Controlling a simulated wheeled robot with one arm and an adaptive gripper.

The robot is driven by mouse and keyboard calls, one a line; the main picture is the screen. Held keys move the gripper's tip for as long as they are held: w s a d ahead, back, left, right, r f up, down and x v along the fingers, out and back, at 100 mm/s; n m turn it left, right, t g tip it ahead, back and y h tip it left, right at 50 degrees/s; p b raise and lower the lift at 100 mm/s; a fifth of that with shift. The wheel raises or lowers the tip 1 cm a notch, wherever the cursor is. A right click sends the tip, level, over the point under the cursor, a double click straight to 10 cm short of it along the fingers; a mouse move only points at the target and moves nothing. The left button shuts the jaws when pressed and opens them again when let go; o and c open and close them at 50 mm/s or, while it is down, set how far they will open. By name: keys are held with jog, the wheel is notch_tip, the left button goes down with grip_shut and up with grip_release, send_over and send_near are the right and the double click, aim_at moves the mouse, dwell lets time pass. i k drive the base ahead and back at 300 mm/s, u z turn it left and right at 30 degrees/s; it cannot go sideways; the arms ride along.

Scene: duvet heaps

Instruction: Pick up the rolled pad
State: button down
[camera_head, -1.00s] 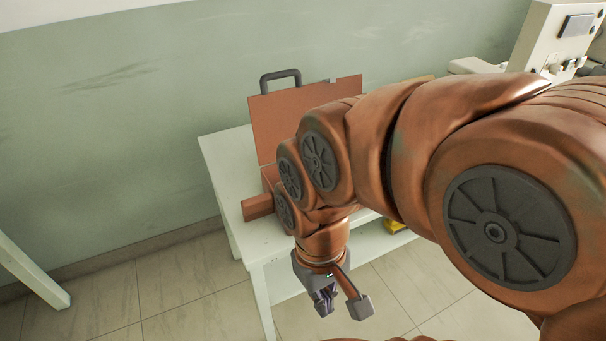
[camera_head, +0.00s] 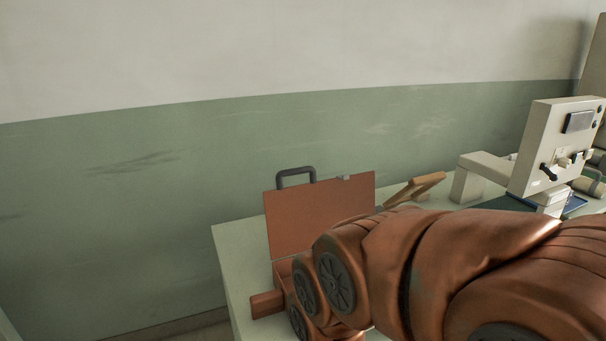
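No rolled pad can be made out for certain. A small pale, roll-like shape (camera_head: 588,187) lies at the far right edge of the table, partly cut off by the frame; I cannot tell whether it is the pad. My gripper is below the bottom edge of the view, and my arm covers much of the table's front.
An open brown case (camera_head: 320,214) with a dark handle stands on the pale table (camera_head: 236,262) against the green wall. A white machine (camera_head: 548,148) with a panel and knobs stands at right, over a blue mat (camera_head: 575,204).

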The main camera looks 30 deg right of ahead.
aim_at(596, 188)
jog(key=z, duration=3.05)
jog(key=k, duration=0.95)
jog(key=z, duration=1.2)
jog(key=i, duration=2.05)
jog(key=u, duration=0.8)
jog(key=i, duration=1.6)
jog(key=u, duration=0.95)
